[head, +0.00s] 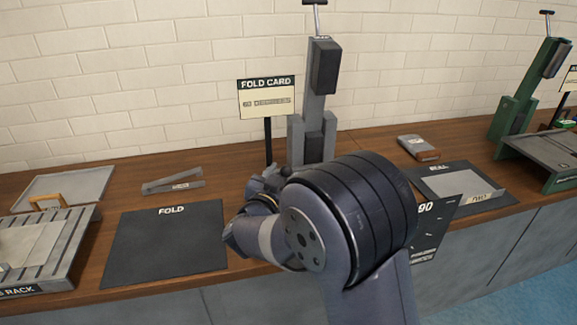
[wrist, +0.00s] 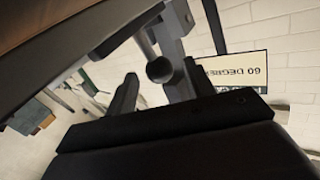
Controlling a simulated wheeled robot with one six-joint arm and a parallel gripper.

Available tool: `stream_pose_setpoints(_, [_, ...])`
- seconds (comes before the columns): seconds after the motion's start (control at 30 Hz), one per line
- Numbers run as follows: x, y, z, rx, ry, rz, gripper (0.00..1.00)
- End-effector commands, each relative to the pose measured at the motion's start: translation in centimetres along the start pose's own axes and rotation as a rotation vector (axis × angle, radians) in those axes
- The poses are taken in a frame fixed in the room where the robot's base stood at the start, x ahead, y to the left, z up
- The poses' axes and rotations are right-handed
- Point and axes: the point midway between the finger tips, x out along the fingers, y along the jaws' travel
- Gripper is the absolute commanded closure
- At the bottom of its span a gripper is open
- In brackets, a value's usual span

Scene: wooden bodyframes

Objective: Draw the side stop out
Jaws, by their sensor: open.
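A grey upright folding machine (head: 322,90) with a T-handle on top stands on the bench by the wall. Its lower front is hidden behind my arm in the head view. In the wrist view a dark round knob (wrist: 160,69) sits by the machine's grey metal frame; I cannot tell for sure that it belongs to the side stop. My gripper (wrist: 160,88) is open, its dark fingers showing left and right of the knob in the picture. I cannot tell how far apart they are in depth. In the head view my gripper (head: 265,183) is mostly hidden by my wrist.
A fold card sign (head: 266,97) reading 60 degrees stands just left of the machine. A black FOLD mat (head: 165,245), a slotted rack (head: 45,260) and a grey angled strip (head: 172,181) lie left. A FULL tray (head: 440,178) and a green machine (head: 525,100) are right.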

Motion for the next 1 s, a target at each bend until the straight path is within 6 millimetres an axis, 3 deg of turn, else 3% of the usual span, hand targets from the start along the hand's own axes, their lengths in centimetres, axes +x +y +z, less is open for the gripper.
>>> stream_pose_setpoints(0.23, [3.6, 0.0, 0.0, -0.002, 0.000, 0.000, 0.49])
stream_pose_setpoints(0.63, [4.4, 0.0, 0.0, -0.001, 0.000, -0.002, 0.49])
stream_pose_setpoints(1.0, [4.4, 0.0, 0.0, -0.001, 0.000, -0.002, 0.79])
